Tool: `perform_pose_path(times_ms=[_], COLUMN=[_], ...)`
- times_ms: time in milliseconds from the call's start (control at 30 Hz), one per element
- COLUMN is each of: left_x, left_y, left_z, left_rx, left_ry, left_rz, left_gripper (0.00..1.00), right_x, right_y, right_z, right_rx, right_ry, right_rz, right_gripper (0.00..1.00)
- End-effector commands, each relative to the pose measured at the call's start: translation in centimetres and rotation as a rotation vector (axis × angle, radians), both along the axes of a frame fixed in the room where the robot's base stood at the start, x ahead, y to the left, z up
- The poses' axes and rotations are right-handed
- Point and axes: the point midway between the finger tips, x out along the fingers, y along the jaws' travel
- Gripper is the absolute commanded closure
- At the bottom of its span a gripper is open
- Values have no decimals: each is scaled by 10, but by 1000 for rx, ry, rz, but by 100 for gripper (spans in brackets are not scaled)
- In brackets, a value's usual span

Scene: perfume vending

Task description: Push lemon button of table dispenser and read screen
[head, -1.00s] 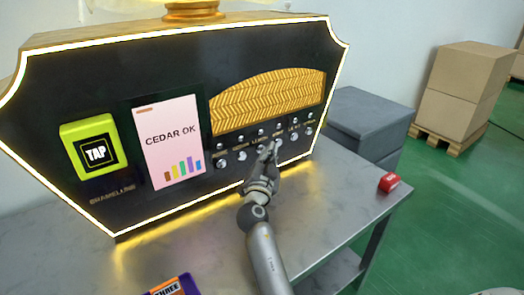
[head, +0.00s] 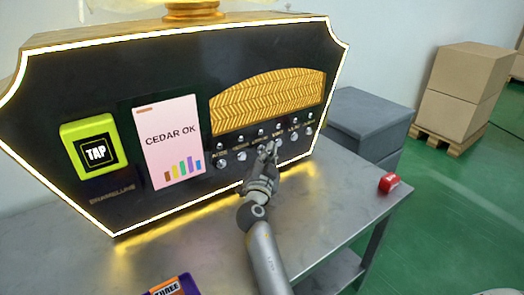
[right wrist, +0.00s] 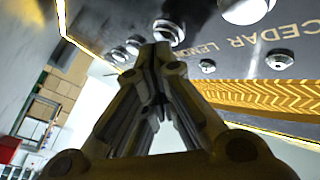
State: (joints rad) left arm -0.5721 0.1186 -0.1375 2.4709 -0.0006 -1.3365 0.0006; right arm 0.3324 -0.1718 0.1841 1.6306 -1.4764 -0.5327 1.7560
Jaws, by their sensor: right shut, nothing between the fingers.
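The black table dispenser (head: 100,85) with a glowing edge stands on the metal table. Its pink screen (head: 170,140) reads "CEDAR OK" above several coloured bars. A row of round silver buttons with small gold labels runs below the gold panel. In the right wrist view the label (right wrist: 240,45) reads "CEDAR" and then "LEM…", its end unclear. My right gripper (head: 268,150) is shut and empty at the middle of the row. Its tips hide part of the row and are close to a silver button (right wrist: 168,32); contact cannot be told. My left gripper is not in view.
A green "TAP" pad (head: 96,151) is left of the screen. The table front (head: 200,262) is mostly clear. Cartons (head: 465,90) stand behind.

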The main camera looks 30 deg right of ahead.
Motion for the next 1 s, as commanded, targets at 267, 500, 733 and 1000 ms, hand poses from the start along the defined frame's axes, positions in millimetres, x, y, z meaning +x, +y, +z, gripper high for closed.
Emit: perform_pose_path(times_ms=[267, 500, 733, 1000], left_x=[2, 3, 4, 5], left_y=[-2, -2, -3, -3], left_z=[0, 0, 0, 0], left_rx=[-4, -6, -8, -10], left_ry=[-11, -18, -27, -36], left_rz=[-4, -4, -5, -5], left_gripper=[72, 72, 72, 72], right_x=[1, 1, 2, 2], right_y=[0, 0, 0, 0], right_z=[0, 0, 0, 0], right_rx=[0, 0, 1, 1], right_ry=[0, 0, -1, -1], right_rz=[0, 0, 0, 0], right_gripper=[100, 100, 100, 100])
